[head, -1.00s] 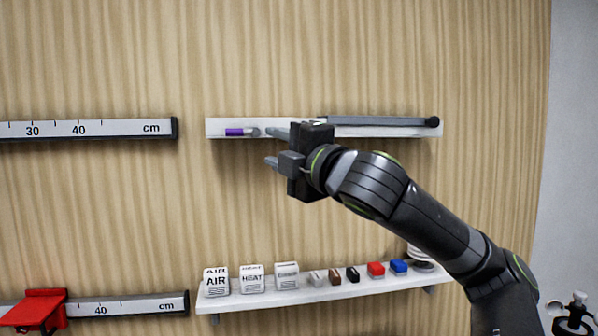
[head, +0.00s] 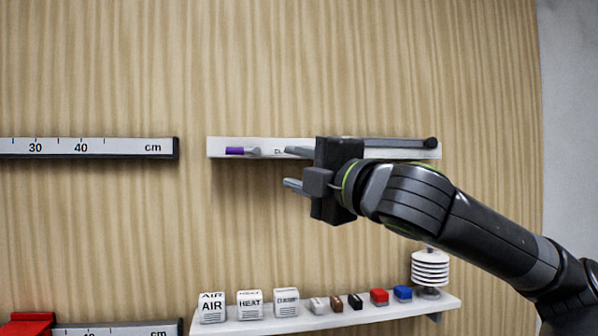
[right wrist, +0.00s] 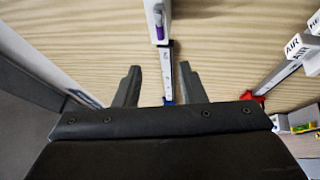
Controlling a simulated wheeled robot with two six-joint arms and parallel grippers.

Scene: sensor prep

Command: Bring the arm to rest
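My right gripper (head: 292,167) is in front of the upper white holder (head: 216,147) on the wooden wall. Its two fingers are spread apart with nothing between them. In the right wrist view the right gripper (right wrist: 158,82) also shows two separate, empty fingers. A small purple-handled item (head: 236,151) lies on the holder, left of the fingertips. It also shows in the right wrist view (right wrist: 158,22). A long grey rod (head: 400,143) sits at the holder's right, partly hidden behind the gripper. My left gripper is not in view.
A lower white shelf (head: 250,326) carries labelled white blocks (head: 249,306), small coloured blocks (head: 379,296) and a stacked white-disc shield (head: 430,268). Ruler bars (head: 90,147) are on the left, with a red piece (head: 28,322) at lower left. The wall between holder and shelf is clear.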

